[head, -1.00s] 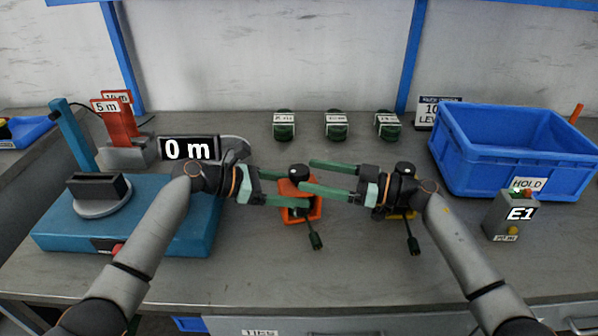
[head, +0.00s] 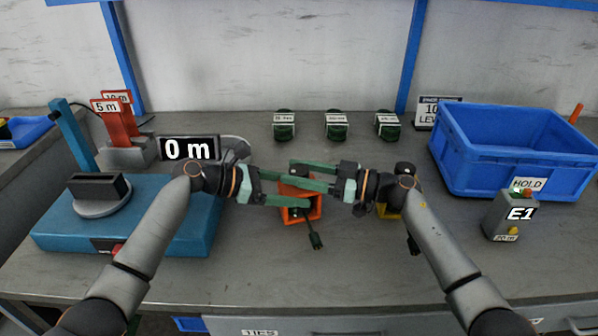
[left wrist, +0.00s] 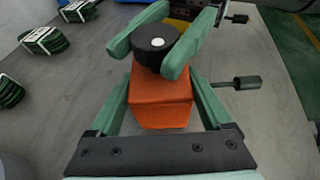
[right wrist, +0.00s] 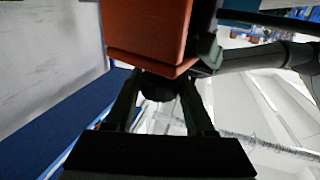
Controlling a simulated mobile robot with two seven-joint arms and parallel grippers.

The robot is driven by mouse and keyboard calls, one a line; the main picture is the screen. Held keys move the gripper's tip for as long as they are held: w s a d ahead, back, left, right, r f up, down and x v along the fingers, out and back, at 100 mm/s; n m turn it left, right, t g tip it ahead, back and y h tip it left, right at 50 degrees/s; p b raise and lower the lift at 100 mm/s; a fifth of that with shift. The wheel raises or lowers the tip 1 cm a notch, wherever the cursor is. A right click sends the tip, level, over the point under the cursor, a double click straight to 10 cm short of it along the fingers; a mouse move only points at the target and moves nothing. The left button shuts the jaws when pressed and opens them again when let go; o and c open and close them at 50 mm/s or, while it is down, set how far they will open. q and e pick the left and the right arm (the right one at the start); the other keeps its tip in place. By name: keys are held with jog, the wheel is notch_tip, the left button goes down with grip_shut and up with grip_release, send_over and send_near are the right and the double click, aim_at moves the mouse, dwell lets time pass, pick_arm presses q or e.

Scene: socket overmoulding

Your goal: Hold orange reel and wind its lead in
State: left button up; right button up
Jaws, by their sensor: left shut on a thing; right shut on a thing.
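The orange reel (head: 303,213) stands on the bench in the middle of the head view, with a dark plug on its short lead (head: 316,240). My left gripper (head: 297,191) is shut on its orange body from the left; the left wrist view shows the body (left wrist: 160,98) between the two fingers. A round black knob with a white dot (left wrist: 157,43) sits on top of the reel. My right gripper (head: 303,176) is shut on this knob, one green finger on each side. The right wrist view shows the orange body (right wrist: 148,30) close up, the knob (right wrist: 157,86) partly hidden.
A yellow reel (head: 388,211) stands just right, partly under my right arm. A blue machine (head: 150,225) with a "0 m" display (head: 189,149) is at left. A blue crate (head: 480,165) and an "E1" box (head: 510,215) are at right. Dark green coils (head: 336,126) stand behind.

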grip_shut()
jog(key=shift+d+t, duration=0.1)
jog(key=shift+t, duration=0.2)
jog(key=shift+w+f+m+t+h, duration=0.15)
jog(key=shift+m+t+h, duration=1.45)
jog(key=shift+m+t, duration=0.6)
jog(key=shift+t, duration=0.6)
jog(key=o, duration=0.7)
grip_release()
jog(key=shift+s, duration=0.2)
